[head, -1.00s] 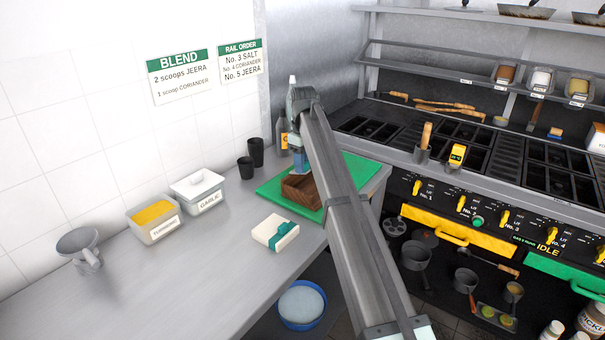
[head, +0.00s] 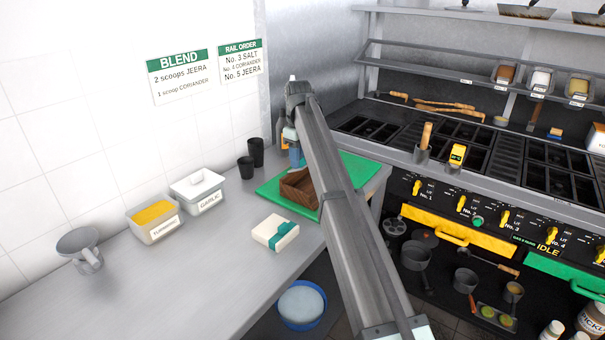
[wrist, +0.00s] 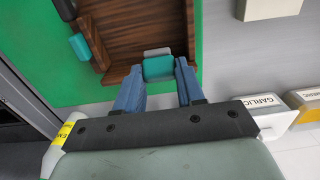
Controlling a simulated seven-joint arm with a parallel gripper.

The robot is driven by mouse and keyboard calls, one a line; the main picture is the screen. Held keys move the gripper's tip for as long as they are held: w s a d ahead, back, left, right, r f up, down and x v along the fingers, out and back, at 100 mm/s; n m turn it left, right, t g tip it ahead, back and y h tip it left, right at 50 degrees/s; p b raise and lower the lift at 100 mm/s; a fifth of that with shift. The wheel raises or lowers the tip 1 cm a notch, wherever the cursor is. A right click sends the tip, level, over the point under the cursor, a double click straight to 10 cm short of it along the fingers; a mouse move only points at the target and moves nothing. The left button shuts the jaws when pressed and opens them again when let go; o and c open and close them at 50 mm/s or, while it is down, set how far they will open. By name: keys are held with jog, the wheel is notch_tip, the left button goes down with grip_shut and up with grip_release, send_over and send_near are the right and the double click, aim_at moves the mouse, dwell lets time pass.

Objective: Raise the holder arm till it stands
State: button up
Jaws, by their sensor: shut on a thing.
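A dark wooden holder (head: 298,188) lies on the green board; its dark wood also shows in the wrist view (wrist: 135,22). My gripper (wrist: 158,70) has its blue fingers shut on a small teal-ended piece (wrist: 158,68) at the near edge of the wood. I take this piece to be the end of the holder arm, but its link to the wood is partly hidden. A second teal tab (wrist: 79,46) sits beside a wooden bar at the left. In the head view my gripper (head: 297,162) is just above the holder, partly hidden by my arm.
The green board (head: 268,188) lies on the grey counter. A pale block with a teal band (head: 275,232) lies in front. Dark cups (head: 256,152), a garlic tub (head: 197,190) and a turmeric tub (head: 154,220) stand to the left. The stove (head: 480,150) is at the right.

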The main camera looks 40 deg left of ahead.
jog(key=shift+a+r, duration=0.1)
jog(key=shift+a+r, duration=0.25)
jog(key=shift+a, duration=0.2)
jog(key=shift+a+r, duration=0.25)
jog(key=shift+a, duration=0.15)
jog(key=shift+a+r, duration=0.25)
jog(key=shift+a, duration=0.25)
